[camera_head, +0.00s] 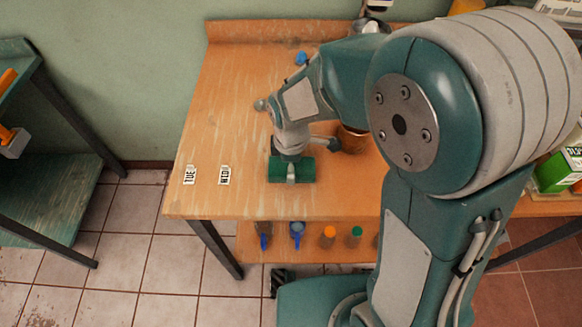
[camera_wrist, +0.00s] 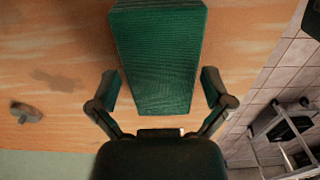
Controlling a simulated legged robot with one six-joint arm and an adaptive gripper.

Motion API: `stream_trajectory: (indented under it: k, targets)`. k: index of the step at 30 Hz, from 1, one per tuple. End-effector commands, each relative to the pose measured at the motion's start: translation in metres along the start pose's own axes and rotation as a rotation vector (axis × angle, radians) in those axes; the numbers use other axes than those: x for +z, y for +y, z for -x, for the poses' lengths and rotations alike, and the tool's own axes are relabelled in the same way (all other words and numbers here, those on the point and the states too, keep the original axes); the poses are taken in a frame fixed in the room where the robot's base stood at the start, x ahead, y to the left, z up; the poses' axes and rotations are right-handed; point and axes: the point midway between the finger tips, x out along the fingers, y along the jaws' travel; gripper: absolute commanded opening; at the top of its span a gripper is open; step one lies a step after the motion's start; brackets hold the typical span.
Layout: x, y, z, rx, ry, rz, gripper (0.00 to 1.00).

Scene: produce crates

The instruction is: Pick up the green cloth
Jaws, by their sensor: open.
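The green cloth (camera_head: 305,170) lies near the front edge of the wooden table in the head view. In the wrist view my gripper (camera_wrist: 160,88) is open, with one finger on each side of the cloth's near end. Small gaps show between the fingers and the cloth. Whether the fingertips reach the table is unclear.
The wooden table (camera_head: 215,130) has two day labels (camera_head: 190,175) (camera_head: 224,175) left of the cloth. A blue item (camera_head: 301,58) lies farther back. A brown round container (camera_head: 353,140) stands right of the cloth. A lower shelf (camera_head: 270,250) holds several coloured items.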

Motion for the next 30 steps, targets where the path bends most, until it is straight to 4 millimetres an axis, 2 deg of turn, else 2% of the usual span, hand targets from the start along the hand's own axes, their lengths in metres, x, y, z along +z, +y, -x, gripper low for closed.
stream_trajectory:
  k: [7,8,9,12,23,26,30]
  targets:
    - [0.001,0.000,-0.003,0.001,0.001,-0.001,1.00]
    - [0.001,0.000,-0.003,0.001,0.001,-0.001,0.91]
    - [0.001,0.000,-0.002,0.001,0.001,-0.001,0.73]
    - [0.001,0.000,-0.002,0.001,0.001,-0.001,0.35]
    - [0.001,0.000,-0.001,0.000,0.000,-0.001,0.35]
    - [0.001,0.000,0.004,0.001,0.001,-0.001,0.35]
    - [0.000,0.001,0.021,0.004,0.002,-0.001,0.35]
